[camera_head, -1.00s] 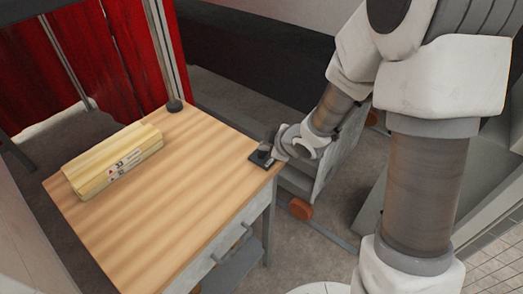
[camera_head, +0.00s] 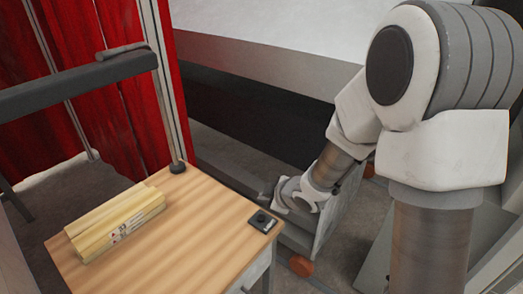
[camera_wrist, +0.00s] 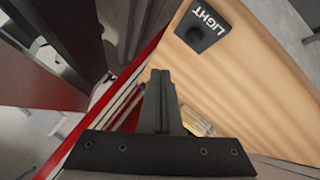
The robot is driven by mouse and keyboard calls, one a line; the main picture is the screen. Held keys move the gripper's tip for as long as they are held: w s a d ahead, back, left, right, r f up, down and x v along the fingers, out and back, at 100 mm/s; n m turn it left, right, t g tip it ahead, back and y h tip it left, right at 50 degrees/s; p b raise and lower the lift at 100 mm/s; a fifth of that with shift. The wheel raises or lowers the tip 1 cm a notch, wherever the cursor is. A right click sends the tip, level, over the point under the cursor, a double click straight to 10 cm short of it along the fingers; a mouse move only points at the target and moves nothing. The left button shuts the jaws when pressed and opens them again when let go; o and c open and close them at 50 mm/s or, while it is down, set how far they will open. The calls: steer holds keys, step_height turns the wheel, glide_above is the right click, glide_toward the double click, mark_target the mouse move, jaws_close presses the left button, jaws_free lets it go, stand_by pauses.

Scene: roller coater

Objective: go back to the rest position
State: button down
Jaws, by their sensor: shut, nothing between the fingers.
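My gripper (camera_wrist: 160,76) is shut and empty in the wrist view, its two dark fingers together. In the head view, the end of my arm is beside the table's right corner, close to a small black box. That box has a round button and reads "LIGHT" in the wrist view (camera_wrist: 202,30); it also shows in the head view (camera_head: 262,222). The fingertips look apart from it. The fingers themselves are hard to make out in the head view.
The wooden table (camera_head: 205,215) carries a yellow block-like bundle (camera_head: 115,222) at its left. A post with a dark horizontal bar (camera_head: 75,84) rises at its back. Red curtains (camera_head: 105,120) hang behind. A grey cabinet with orange wheels (camera_head: 300,266) stands right of the table.

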steer(key=s+d+r+m+h, duration=0.3)
steer(key=d+r+m, duration=0.1)
steer(key=d+r, duration=0.25)
steer(key=s+d+r+m+h, duration=0.3)
steer(key=d+r+m, duration=0.15)
steer(key=r, duration=0.25)
steer(key=s+d+r+m+g, duration=0.1)
steer(key=s+r+m, duration=0.2)
steer(key=s, duration=0.6)
steer(key=s+d+r+m+g, duration=0.1)
steer(key=s+r+m, duration=0.2)
steer(key=s, duration=0.6)
steer(key=shift+d+m+y, duration=0.15)
steer(key=shift+m+y, duration=0.25)
steer(key=shift+m, duration=0.25)
steer(key=shift+s, duration=0.1)
